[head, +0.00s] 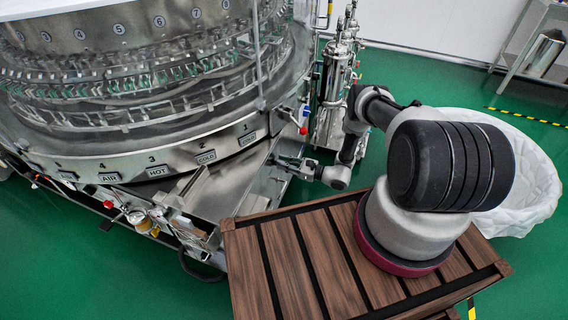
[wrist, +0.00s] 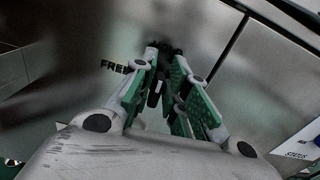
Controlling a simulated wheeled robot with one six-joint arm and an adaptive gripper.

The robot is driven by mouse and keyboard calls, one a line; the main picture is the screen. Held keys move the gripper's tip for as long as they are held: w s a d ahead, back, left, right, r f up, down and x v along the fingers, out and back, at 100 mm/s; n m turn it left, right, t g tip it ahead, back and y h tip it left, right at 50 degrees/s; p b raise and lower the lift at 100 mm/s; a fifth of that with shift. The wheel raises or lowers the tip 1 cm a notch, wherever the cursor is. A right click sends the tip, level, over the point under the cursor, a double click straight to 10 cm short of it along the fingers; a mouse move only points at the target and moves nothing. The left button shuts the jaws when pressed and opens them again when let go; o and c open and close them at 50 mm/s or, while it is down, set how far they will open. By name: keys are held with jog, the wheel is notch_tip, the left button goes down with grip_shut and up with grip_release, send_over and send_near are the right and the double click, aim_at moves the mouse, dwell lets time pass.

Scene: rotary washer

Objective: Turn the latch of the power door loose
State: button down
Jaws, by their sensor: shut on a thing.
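My gripper (wrist: 165,60) reaches to a brushed metal panel in the wrist view, its green-padded fingers close together. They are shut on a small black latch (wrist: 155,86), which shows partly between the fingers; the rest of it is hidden. The word FREE is printed on the panel (wrist: 75,35) just left of the fingertips. In the head view my gripper (head: 285,163) is at the washer's lower metal side, right of the COLD label. The latch cannot be made out there. Its exact angle is hard to tell.
The large round washer (head: 130,165) fills the left, with numbered stations and HOT, COLD and AIR labels. Steel cylinders and pipes (head: 333,95) stand behind my arm. A wooden slatted top (head: 290,265) is at the front.

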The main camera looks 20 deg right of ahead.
jog(key=n, duration=0.4)
jog(key=shift+s+a, duration=0.2)
jog(key=shift+s, duration=0.1)
jog(key=n, duration=0.4)
jog(key=shift+s+a+f, duration=0.15)
jog(key=shift+s+f, duration=0.05)
jog(key=n, duration=0.4)
jog(key=shift+s+a+f+n, duration=0.1)
jog(key=shift+s+f+n, duration=0.05)
jog(key=shift+f+n, duration=0.3)
jog(key=shift+n, duration=0.75)
jog(key=shift+f+n, duration=0.15)
jog(key=shift+n, duration=0.75)
jog(key=shift+s, duration=0.1)
jog(key=c, duration=1.5)
grip_release()
